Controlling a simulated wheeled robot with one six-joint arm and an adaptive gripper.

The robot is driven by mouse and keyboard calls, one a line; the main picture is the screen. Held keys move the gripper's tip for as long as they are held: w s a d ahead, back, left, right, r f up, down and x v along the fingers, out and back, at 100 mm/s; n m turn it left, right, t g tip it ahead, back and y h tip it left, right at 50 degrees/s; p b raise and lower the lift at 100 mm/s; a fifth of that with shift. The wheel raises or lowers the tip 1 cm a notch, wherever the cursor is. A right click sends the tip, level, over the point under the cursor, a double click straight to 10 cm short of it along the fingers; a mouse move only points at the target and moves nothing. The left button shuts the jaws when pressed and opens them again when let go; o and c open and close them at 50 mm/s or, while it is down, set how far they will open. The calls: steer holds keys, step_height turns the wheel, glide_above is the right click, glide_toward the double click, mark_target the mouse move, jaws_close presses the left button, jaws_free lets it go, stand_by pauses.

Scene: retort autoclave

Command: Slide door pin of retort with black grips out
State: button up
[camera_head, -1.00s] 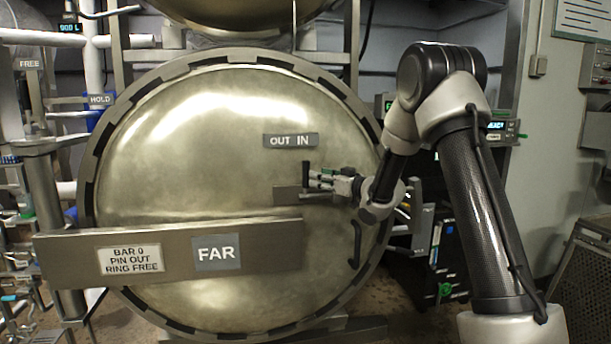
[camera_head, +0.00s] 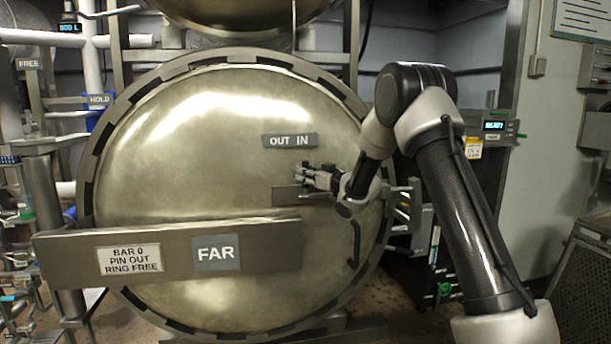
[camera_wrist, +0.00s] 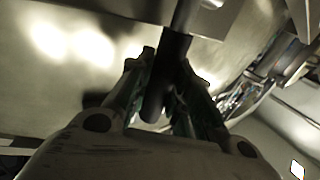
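The retort's big round metal door (camera_head: 200,150) faces me in the head view. My gripper (camera_head: 304,172) reaches in from the right to just above this bracket and hides most of the pin's handle there. In the wrist view, the black grip (camera_wrist: 168,75) of the door pin stands between the two fingers of my gripper (camera_wrist: 168,65). The fingers lie close against it on both sides and look shut on it.
A flat bar (camera_head: 150,248) with "BAR 0 PIN OUT RING FREE" and "FAR" labels crosses the lower door. A curved black handle (camera_head: 355,243) hangs below my wrist. Pipes and levers crowd the left. A lit display (camera_head: 494,126) is at the right.

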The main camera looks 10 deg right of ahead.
jaws_close()
steer(key=a, duration=0.8)
steer(key=shift+a, duration=0.2)
steer(key=o, duration=0.8)
jaws_free()
steer(key=shift+a, duration=0.2)
steer(key=shift+c, duration=0.2)
steer(key=shift+d, duration=0.1)
steer(key=shift+s+d, duration=0.1)
steer(key=v, duration=1.1)
steer(key=shift+s+d, duration=0.2)
steer(key=shift+s, duration=0.15)
